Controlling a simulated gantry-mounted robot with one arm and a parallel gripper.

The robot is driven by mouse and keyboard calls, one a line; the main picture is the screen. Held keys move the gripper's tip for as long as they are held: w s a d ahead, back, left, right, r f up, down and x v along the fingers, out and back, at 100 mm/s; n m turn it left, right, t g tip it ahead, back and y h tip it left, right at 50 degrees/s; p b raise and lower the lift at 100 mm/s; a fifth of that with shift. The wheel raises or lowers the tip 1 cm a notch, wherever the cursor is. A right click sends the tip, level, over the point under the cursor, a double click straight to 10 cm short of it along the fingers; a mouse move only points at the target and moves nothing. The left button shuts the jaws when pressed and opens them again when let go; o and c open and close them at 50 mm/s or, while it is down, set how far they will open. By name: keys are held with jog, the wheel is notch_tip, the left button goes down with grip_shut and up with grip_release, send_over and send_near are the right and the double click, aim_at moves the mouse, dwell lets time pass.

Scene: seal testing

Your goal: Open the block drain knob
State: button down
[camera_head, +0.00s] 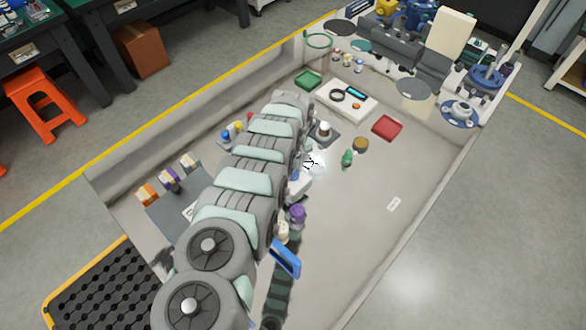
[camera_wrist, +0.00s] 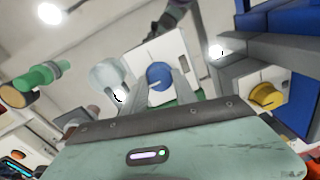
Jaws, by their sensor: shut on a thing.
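A round blue knob (camera_wrist: 158,77) sits on the face of a white block (camera_wrist: 168,50) in the wrist view. The two fingertips of my gripper (camera_wrist: 160,84) are on either side of this blue knob, and my gripper is shut on it. The lower part of the knob's block is hidden behind the fingers and my gripper's body. In the head view, my arm covers much of the bench middle, and the fingertips and their hold are too small to make out.
A yellow knob (camera_wrist: 266,95) on another white block is at the right in the wrist view, beside blue and grey parts. A green fitting (camera_wrist: 38,76) is at the left. In the head view, a red tray (camera_head: 387,127) lies right of my arm, with bare bench around it.

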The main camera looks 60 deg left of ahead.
jog(key=shift+m, duration=0.3)
jog(key=m+p, duration=0.2)
jog(key=m, duration=0.1)
jog(key=shift+d+r+m, duration=0.1)
jog(key=shift+m, duration=0.2)
jog(key=m+p, duration=0.2)
jog(key=m, duration=0.2)
jog(key=shift+m+y, duration=0.3)
jog(key=m+p, duration=0.1)
jog(key=m, duration=0.4)
jog(key=shift+m+p, duration=0.65)
jog(key=shift+m, duration=1.35)
jog(key=c, duration=1)
grip_release()
